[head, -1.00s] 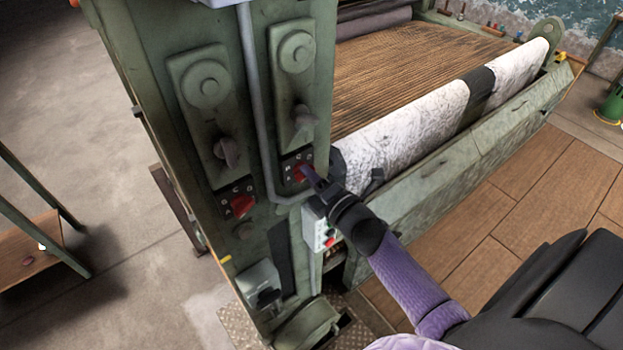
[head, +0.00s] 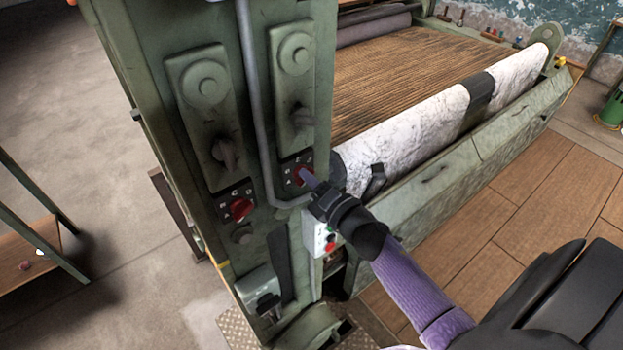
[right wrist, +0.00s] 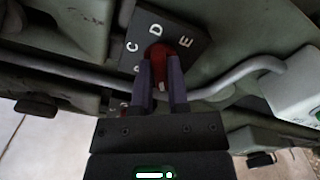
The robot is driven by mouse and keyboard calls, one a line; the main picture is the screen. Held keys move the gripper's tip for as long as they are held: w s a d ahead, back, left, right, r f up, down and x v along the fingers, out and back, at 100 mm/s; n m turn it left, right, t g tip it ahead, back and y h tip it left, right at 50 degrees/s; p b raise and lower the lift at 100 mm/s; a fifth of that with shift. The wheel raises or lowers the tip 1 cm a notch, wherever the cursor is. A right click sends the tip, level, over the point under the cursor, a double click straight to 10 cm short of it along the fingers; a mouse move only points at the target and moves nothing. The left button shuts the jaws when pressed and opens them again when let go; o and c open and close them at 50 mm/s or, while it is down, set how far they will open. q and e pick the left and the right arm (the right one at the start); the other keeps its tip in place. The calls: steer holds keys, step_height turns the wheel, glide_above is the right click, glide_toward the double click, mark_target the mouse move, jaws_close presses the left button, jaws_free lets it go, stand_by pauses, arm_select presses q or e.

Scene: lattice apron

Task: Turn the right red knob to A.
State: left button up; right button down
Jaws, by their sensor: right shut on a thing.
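The right red knob (head: 300,176) sits on a small dark lettered plate on the green machine post. My right gripper (head: 307,175) is shut on it, its purple fingers reaching in from the lower right. In the right wrist view the red knob (right wrist: 160,54) is between the two fingers (right wrist: 160,75). The letters C, D and E show on the plate (right wrist: 185,58); another letter is partly hidden by a finger. A small pale mark shows low between the fingers; I cannot tell which letter the knob points to. My left gripper is not in view.
A second red knob (head: 240,208) is on a similar plate to the left. A grey pipe (head: 258,120) runs down between the panels and bends under the right plate. A pale switch box (head: 322,238) with a red button is just below my right gripper.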

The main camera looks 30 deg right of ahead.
steer(key=c, duration=0.6)
jaws_free()
steer(key=shift+w, duration=0.1)
steer(key=s, duration=0.3)
steer(key=s+b, duration=0.1)
steer(key=s, duration=0.6)
steer(key=shift+d, duration=0.4)
